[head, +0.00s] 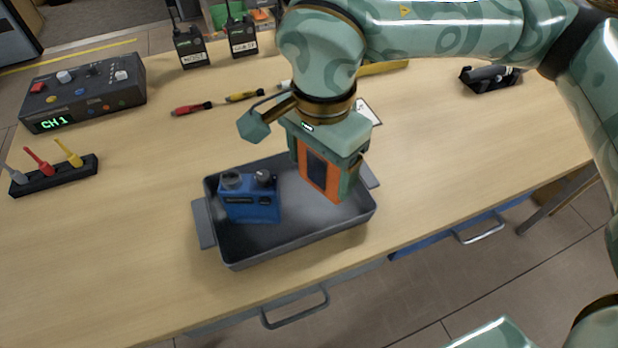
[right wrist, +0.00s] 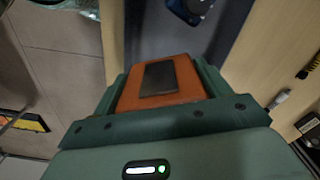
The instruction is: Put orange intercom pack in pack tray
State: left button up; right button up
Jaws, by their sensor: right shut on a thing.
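The orange intercom pack (head: 313,176) with a dark front panel is upright between the fingers of my right gripper (head: 327,172). In the right wrist view the orange pack (right wrist: 180,90) sits between both green fingers of the gripper (right wrist: 160,95). The grey pack tray (head: 300,247) lies on the table below, with the orange pack over its right half. I cannot tell whether the pack touches the tray floor. A blue intercom pack (head: 252,211) stands in the tray's left half. My left gripper is not in view.
A control box (head: 85,95) showing CH 1 and a rack (head: 60,176) with coloured plugs are at the left. Two radios (head: 190,47) stand at the back. Cables with red and yellow (head: 192,109) ends lie behind the tray. A black holder (head: 490,80) is at the back right.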

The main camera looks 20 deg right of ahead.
aim_at(313, 178)
jog(key=shift+w+f, duration=0.7)
jog(key=shift+f, duration=0.2)
jog(key=shift+w+a+f+b, duration=0.1)
jog(key=shift+w+f+b, duration=0.1)
jog(key=shift+b, duration=0.15)
jog(key=f+b, duration=0.1)
jog(key=f, duration=0.1)
jog(key=f+b, duration=0.1)
jog(key=f, duration=0.1)
jog(key=shift+w, duration=0.2)
jog(key=shift+r, duration=0.3)
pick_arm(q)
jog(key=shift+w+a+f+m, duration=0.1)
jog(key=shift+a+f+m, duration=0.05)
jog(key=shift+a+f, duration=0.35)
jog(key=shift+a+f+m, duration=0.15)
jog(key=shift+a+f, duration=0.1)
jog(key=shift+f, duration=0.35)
pick_arm(e)
jog(key=shift+f, duration=0.15)
jog(key=o, duration=1.1)
